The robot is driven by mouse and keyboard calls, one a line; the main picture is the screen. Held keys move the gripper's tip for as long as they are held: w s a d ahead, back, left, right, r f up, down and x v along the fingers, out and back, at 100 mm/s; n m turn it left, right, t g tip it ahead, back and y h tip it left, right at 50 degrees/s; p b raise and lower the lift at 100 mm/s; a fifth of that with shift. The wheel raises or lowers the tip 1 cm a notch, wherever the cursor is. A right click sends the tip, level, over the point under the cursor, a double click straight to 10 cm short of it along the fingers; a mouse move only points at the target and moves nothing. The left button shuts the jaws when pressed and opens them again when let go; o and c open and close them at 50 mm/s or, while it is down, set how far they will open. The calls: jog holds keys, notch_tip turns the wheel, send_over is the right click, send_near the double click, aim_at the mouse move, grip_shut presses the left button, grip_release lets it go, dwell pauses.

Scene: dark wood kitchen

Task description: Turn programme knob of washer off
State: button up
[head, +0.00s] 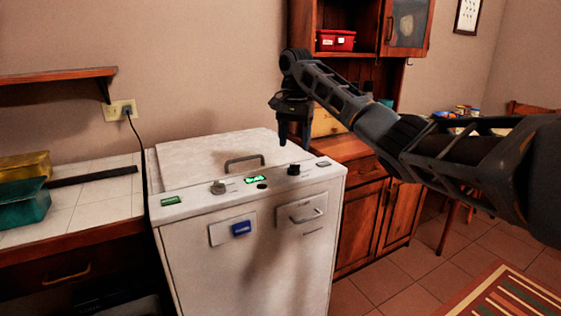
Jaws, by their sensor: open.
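The white washer (185,178) stands in the middle of the head view, with its control strip along the top front edge. A grey knob (218,187) sits left of a lit green display (255,179). A black knob (294,169) sits to the right, and a small dark button (262,186) lies between them. Labels are too small to read, so I cannot tell which knob is the programme knob. My gripper (294,141) points down, open and empty, above and behind the black knob, apart from it in the picture. The knob pointers cannot be made out.
The washer lid has a grey handle (244,162); a drawer handle (306,215) and blue tag (241,228) are on the front. A tiled counter (90,195) with teal (22,205) and yellow boxes is left. A wooden cabinet (370,215) adjoins right. A black cord hangs behind left.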

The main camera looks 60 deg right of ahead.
aim_at(294, 168)
jog(key=shift+f, duration=3.85)
jog(key=shift+c, duration=0.4)
jog(key=c, duration=1)
jog(key=shift+o, duration=0.2)
